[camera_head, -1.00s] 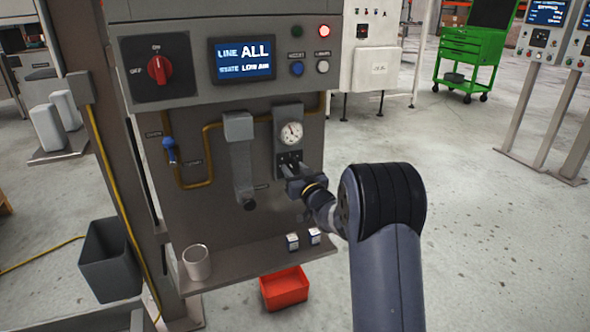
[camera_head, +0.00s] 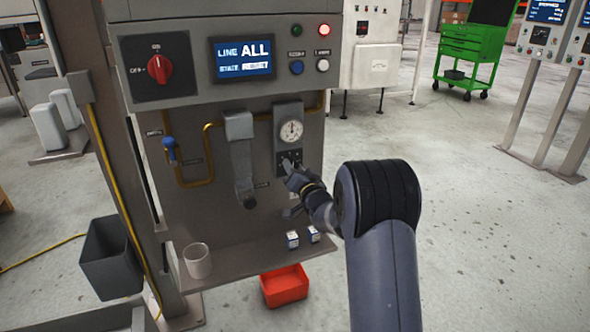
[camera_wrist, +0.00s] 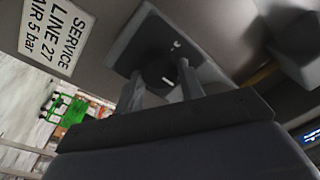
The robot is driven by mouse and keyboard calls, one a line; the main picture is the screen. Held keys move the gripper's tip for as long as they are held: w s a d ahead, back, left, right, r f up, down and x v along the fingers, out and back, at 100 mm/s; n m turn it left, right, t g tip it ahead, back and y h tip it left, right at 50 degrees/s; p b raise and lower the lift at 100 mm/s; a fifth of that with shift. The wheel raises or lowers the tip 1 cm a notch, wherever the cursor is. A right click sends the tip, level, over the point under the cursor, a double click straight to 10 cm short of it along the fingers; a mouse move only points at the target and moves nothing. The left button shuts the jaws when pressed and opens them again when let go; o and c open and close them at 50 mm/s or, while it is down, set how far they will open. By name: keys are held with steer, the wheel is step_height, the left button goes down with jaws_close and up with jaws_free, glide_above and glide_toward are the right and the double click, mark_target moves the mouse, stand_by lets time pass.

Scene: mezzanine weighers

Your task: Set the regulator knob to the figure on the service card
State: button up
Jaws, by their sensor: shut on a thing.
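The dark round regulator knob (camera_wrist: 157,74) sits between my gripper's two fingers in the wrist view. My gripper (camera_wrist: 159,78) is shut on it and looks rolled at an angle. In the head view my gripper (camera_head: 292,171) covers the knob, just below the round pressure gauge (camera_head: 291,131). The gauge needle looks about upright, but its figures are too small to read. The white service card (camera_wrist: 56,38) at the upper left of the wrist view reads "SERVICE LINE 27 AIR 5 bar".
The panel has a red rotary switch (camera_head: 159,69), a blue display (camera_head: 243,58) reading "LINE ALL" and a blurred state line, and a blue valve handle (camera_head: 170,150). A shelf below holds a cup (camera_head: 197,262) and two small blocks. A red bin (camera_head: 284,287) stands beneath.

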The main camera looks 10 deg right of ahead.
stand_by(0.3)
steer(key=o, duration=1)
steer(key=p+v, duration=0.1)
steer(key=v, duration=1)
steer(key=shift+w, duration=0.1)
steer(key=shift+w, duration=0.1)
steer(key=b+x, duration=0.1)
steer(key=x, duration=0.9)
steer(key=shift+w+a, duration=0.1)
steer(key=shift+w, duration=0.2)
steer(key=shift+s, duration=0.1)
